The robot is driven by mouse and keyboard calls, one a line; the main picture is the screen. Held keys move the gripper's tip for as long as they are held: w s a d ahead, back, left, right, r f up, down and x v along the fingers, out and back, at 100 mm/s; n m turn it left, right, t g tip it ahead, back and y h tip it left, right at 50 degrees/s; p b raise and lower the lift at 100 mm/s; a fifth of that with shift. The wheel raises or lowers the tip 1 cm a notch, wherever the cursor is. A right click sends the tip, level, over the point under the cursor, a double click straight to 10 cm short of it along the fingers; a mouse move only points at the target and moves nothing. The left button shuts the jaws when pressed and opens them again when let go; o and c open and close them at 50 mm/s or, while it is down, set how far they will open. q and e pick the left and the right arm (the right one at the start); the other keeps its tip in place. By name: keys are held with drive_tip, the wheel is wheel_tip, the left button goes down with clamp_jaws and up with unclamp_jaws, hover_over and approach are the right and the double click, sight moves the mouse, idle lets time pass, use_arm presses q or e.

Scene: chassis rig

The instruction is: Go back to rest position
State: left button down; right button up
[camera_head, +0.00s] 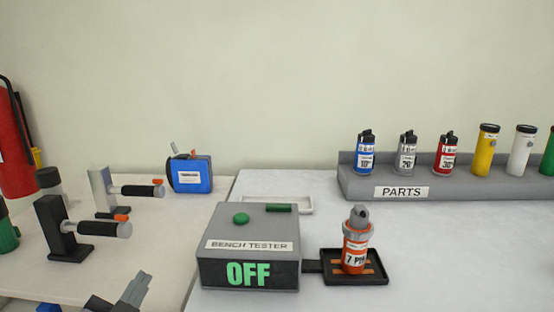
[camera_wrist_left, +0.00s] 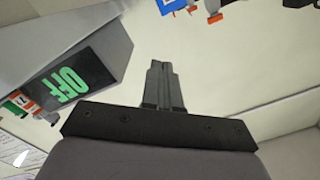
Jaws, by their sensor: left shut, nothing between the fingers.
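My left gripper (camera_head: 136,289) is low at the left in the head view, in front of the left table and left of the bench tester. Its fingers are together and empty; the left wrist view shows them closed too (camera_wrist_left: 163,80). The grey bench tester (camera_head: 248,247) shows a green OFF on its front, and the OFF panel is also in the left wrist view (camera_wrist_left: 68,83). An orange canister (camera_head: 355,245) labelled 7 stands upright on the black tray (camera_head: 381,281) right of the tester. My right gripper is not in view.
A grey PARTS rack (camera_head: 450,189) holds several canisters at the back right. A red extinguisher (camera_head: 14,145) is at the left edge. The right table's front is clear.

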use_arm(q)
drive_tip(key=s+a+f+n+g, duration=0.15)
drive_tip(key=s+f+g, duration=0.25)
drive_tip(key=f, duration=0.4)
drive_tip(key=s+a+f+n+g, duration=0.1)
drive_tip(key=s+f+n+g, duration=0.1)
drive_tip(key=s+f+g, duration=0.4)
drive_tip(key=s+f+n+g, duration=0.1)
drive_tip(key=s+f+g, duration=0.3)
drive_tip(key=s+f, duration=0.6)
drive_tip(key=w+d+r+t+h+p, duration=0.2)
drive_tip(key=w+t+p, duration=0.3)
drive_tip(key=p, duration=0.7)
drive_tip(key=shift+w+d+r+t+h, duration=0.15)
drive_tip(key=shift+d+r+t+h, duration=0.15)
drive_tip(key=shift+d+r+t, duration=0.55)
drive_tip(key=shift+a, duration=0.1)
